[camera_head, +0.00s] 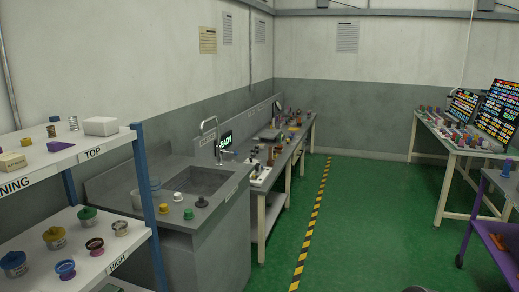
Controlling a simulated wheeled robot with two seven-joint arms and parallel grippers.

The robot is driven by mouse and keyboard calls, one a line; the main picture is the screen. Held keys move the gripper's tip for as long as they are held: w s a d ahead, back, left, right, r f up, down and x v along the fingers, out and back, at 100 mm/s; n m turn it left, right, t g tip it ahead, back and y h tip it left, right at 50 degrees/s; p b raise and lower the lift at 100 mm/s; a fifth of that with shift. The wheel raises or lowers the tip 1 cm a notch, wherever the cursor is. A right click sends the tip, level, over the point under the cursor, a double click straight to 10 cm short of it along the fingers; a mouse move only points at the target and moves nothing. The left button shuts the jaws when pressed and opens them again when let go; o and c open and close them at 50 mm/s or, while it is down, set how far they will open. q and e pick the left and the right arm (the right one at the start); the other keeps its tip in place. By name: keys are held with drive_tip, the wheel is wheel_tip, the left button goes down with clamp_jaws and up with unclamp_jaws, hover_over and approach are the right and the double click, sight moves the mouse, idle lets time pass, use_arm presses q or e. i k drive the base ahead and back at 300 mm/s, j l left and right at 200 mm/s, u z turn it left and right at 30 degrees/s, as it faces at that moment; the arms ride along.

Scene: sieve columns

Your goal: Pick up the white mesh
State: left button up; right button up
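I cannot pick out a white mesh for certain. A white block-like box (100,126) stands on the top shelf at the left. A small white-topped piece (178,196) stands on the grey sink counter, beside a yellow piece (188,213) and a dark piece (201,202). On the lower shelf are round cups: a green-topped one (88,216), a yellow one (54,237), blue ones (65,269), a dark red one (95,246) and a metal ring (120,228). Their mesh is too small to tell. Neither of my grippers is in view.
The shelf unit's blue post (143,183) stands near the left. A sink (200,181) with a tap is behind the counter pieces. Long benches with several small parts stand farther back and at right (455,142). A purple cart (497,243) is at right. The green floor (370,230) between is clear.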

sight(118, 222)
drive_tip(key=i+j+z, duration=0.1)
drive_tip(key=i+j, duration=0.25)
drive_tip(key=i, duration=0.15)
drive_tip(key=i+j+z, duration=0.15)
drive_tip(key=i+j, duration=0.2)
drive_tip(key=i, duration=0.15)
drive_tip(key=i+j, duration=0.1)
drive_tip(key=j, duration=0.15)
